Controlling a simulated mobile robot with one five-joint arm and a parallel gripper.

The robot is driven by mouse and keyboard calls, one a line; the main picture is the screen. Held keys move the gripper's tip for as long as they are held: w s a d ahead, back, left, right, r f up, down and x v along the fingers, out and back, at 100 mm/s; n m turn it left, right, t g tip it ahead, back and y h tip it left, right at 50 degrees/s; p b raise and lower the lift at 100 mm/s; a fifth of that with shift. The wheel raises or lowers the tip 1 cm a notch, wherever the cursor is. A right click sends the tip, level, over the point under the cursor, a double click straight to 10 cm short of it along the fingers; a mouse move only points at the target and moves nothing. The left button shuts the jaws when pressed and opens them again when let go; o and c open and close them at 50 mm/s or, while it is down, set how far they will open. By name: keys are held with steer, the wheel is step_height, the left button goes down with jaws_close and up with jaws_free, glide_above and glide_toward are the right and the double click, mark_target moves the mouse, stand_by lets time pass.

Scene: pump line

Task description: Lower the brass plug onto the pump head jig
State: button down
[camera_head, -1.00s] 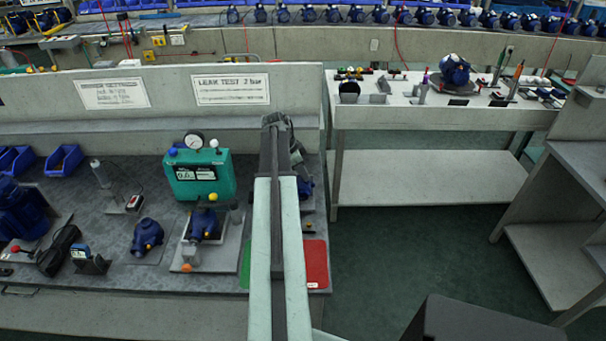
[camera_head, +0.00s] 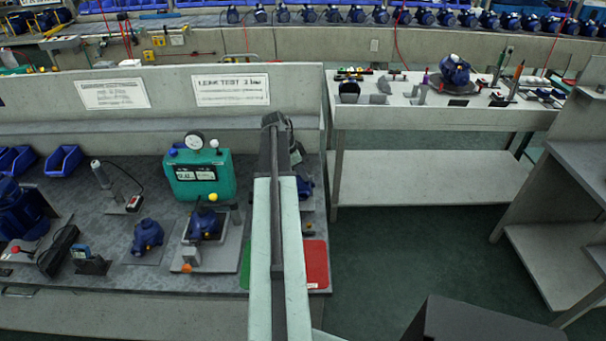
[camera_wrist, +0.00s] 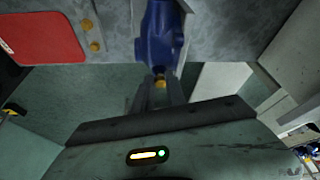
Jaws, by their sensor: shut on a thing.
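In the head view my arm hides the gripper and plug. Part of a blue pump head (camera_head: 304,187) shows to the right of my arm on a grey jig plate (camera_head: 308,205), partly hidden.
A red mat (camera_head: 317,265) and green mat (camera_head: 245,268) lie near the bench front. Two brass pieces (camera_wrist: 95,46) sit beside the red mat in the wrist view. A green tester (camera_head: 200,178) and another blue pump head (camera_head: 147,235) stand left of my arm.

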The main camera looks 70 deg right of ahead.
steer(key=shift+f, duration=0.2)
steer(key=c, duration=1.3)
jaws_free()
steer(key=o, duration=0.6)
steer(key=o, duration=0.5)
steer(key=shift+o, duration=0.2)
steer(key=shift+r, duration=0.1)
